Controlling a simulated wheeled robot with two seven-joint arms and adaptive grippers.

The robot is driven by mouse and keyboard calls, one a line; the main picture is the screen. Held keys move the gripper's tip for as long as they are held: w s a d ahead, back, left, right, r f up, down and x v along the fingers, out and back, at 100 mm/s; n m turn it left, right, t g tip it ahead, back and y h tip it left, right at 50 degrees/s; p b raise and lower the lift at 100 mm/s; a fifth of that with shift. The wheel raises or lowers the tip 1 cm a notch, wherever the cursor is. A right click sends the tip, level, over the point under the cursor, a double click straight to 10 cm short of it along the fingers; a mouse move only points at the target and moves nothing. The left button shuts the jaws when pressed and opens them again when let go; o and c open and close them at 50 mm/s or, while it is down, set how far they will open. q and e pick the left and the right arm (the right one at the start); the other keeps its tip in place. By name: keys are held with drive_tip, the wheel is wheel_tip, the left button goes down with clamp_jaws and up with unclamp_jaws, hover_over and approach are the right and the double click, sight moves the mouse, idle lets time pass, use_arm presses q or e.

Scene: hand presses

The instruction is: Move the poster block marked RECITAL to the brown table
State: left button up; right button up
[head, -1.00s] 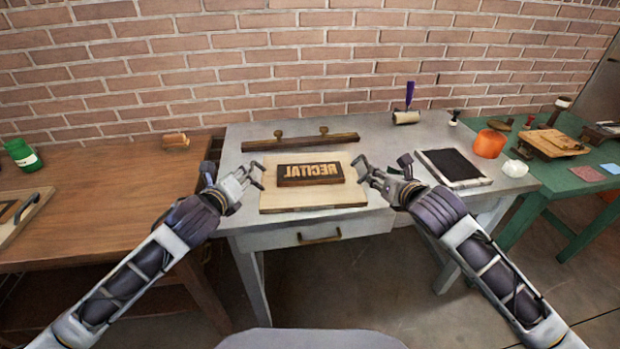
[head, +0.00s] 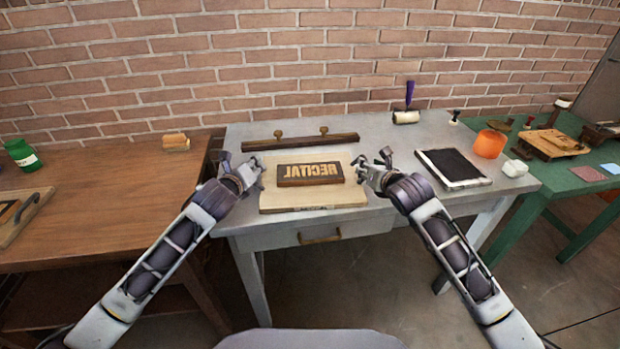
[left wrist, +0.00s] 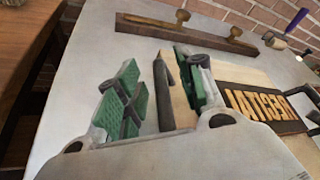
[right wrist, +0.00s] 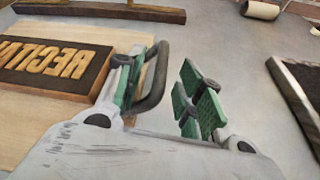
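The poster block marked RECITAL (head: 310,174) is dark with raised tan mirrored letters. It lies flat on a pale wooden board (head: 312,202) on the grey table. My left gripper (head: 258,170) is open just left of the block, apart from it. My right gripper (head: 362,168) is open just right of the block, apart from it. The block also shows in the left wrist view (left wrist: 262,108) and in the right wrist view (right wrist: 50,66); the fingers of both grippers are spread and empty. The brown table (head: 110,185) stands at the left.
A dark bar with brass knobs (head: 300,142) lies behind the board. A black ink slab (head: 454,167) and an orange cup (head: 489,144) are to the right. The brown table holds a green jar (head: 22,154), a small wooden block (head: 176,142) and a tray (head: 24,214), with clear wood between.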

use_arm(q)
drive_tip(key=shift+w+d+f, duration=0.1)
drive_tip(key=shift+w+f, duration=0.05)
drive_tip(key=shift+w, duration=0.4)
use_arm(e)
drive_tip(key=shift+w+a+f, duration=0.1)
drive_tip(key=shift+w+f, duration=0.15)
drive_tip(key=shift+w, duration=0.25)
use_arm(q)
drive_tip(key=shift+c, duration=0.5)
use_arm(e)
drive_tip(key=shift+c, duration=0.4)
use_arm(q)
drive_tip(key=c, duration=0.7)
use_arm(e)
drive_tip(key=c, duration=0.7)
use_arm(q)
clamp_jaws()
use_arm(e)
clamp_jaws()
use_arm(q)
drive_tip(key=shift+a+f, duration=0.15)
drive_tip(key=shift+a, duration=0.05)
